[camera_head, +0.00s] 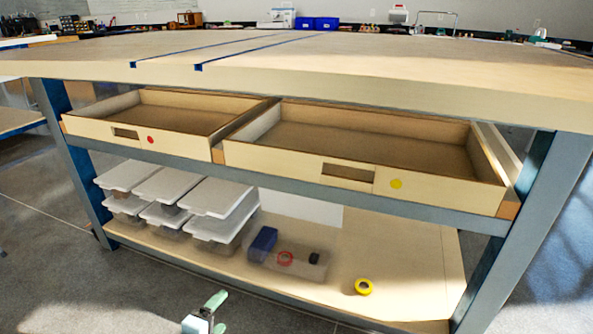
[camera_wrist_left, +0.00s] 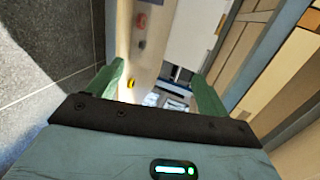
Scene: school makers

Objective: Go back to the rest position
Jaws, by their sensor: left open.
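My left gripper (camera_head: 216,311) shows at the bottom of the head view, low in front of the workbench. Its green fingers are apart, with nothing held between them. In the left wrist view the same gripper (camera_wrist_left: 158,76) has its two green fingers spread, with the lower shelf and bench parts seen beyond them. My right gripper is not in either view.
Two wooden drawers stand open under the workbench top (camera_head: 400,75): a left one with a red dot (camera_head: 110,133) and a right one with a yellow dot (camera_head: 300,165). The lower shelf (camera_head: 400,270) holds lidded bins (camera_head: 215,198), an open clear bin and a yellow tape roll (camera_head: 363,287).

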